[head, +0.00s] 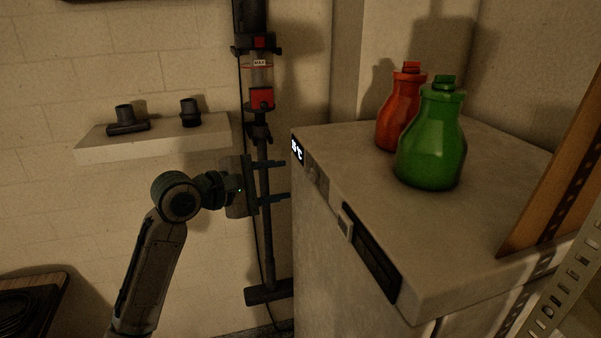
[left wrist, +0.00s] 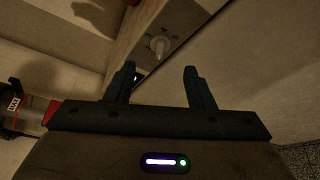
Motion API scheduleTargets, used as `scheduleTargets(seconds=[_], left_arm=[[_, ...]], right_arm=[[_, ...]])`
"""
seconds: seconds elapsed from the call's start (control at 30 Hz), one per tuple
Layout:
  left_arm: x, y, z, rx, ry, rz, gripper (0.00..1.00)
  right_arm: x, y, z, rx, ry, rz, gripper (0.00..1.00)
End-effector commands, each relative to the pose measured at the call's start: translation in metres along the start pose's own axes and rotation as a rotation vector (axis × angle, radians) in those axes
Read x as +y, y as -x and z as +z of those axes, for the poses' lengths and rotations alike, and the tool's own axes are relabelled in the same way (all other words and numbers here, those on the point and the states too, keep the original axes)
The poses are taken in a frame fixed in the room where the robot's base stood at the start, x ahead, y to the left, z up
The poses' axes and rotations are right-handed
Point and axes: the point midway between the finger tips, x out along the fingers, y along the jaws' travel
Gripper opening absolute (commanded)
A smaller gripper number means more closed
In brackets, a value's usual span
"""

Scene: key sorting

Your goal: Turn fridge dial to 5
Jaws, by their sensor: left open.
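The fridge (head: 330,240) is a pale box standing right of centre in the head view. A small lit display (head: 297,151) with a °C sign is on its upper front edge; I cannot read its number surely. My left gripper (head: 286,180) is open and faces the fridge front. In the left wrist view its two fingers (left wrist: 159,70) point towards the dial, one on each side, with nothing visible between them. My right gripper is not in view.
A red bottle (head: 398,120) and a green bottle (head: 432,145) stand on the fridge top. A dark handle (head: 375,265) is on the front. A vacuum cleaner (head: 262,180) stands behind my left gripper. A shelf (head: 160,150) with two dark fittings is at left.

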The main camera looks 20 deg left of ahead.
Motion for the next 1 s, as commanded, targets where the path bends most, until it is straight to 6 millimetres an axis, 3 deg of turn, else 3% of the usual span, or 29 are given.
scheduleTargets(seconds=[0.5,0.9,1.0], left_arm=[[0.001,-0.06,0.001,-0.001,0.003,0.001,0.48],[0.0,-0.065,0.0,0.001,-0.001,0.0,0.48],[0.0,-0.065,0.0,0.001,-0.001,0.0,0.29]], right_arm=[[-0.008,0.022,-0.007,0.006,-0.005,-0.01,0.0],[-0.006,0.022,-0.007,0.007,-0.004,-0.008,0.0],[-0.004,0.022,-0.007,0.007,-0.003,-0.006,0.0]])
